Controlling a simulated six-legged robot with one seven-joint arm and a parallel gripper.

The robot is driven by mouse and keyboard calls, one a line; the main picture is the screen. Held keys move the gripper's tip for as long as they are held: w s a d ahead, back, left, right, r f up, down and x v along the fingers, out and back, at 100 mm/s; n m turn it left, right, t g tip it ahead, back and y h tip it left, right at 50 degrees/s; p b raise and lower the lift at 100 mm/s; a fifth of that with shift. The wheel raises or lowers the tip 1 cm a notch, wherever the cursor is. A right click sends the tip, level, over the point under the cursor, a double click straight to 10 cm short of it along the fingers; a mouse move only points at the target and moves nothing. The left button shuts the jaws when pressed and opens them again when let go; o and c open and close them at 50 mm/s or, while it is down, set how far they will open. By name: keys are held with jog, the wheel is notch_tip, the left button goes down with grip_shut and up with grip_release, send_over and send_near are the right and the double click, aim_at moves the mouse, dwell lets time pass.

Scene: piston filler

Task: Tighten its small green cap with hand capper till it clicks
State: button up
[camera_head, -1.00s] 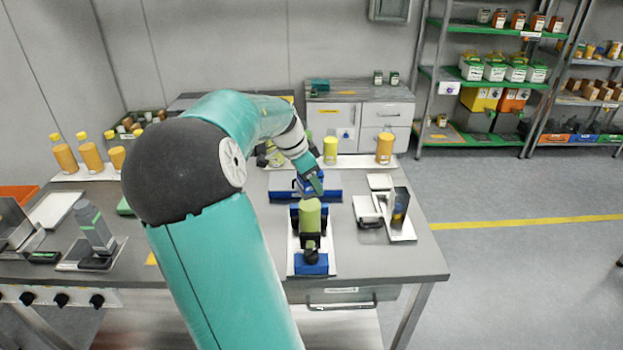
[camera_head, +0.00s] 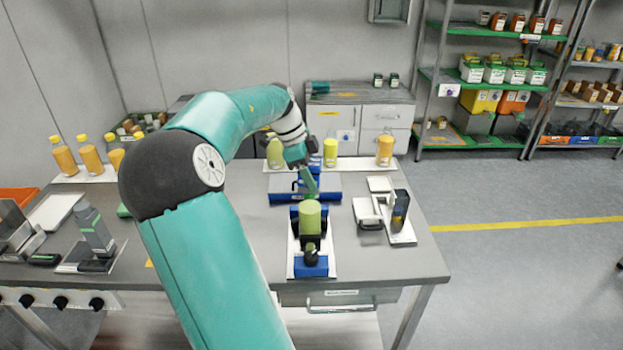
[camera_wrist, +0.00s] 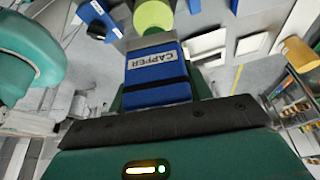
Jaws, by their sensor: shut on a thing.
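My gripper (camera_head: 308,183) is shut on the blue hand capper (camera_wrist: 157,77), whose white label reads CAPPER in the wrist view. My gripper is just behind and above the bottle top in the head view. The bottle also shows beyond the capper in the wrist view (camera_wrist: 154,14). I cannot make out the small green cap, nor whether the capper touches the bottle.
A blue-based stand (camera_head: 284,189) is behind the holder. Right of it are a white tray (camera_head: 380,184) and a dark upright device (camera_head: 400,209). Yellow bottles (camera_head: 330,151) line the back edge. A grey device (camera_head: 94,232) stands at left. Bare bench shows left of the holder.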

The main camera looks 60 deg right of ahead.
aim_at(312, 162)
jog(key=shift+r, duration=1.8)
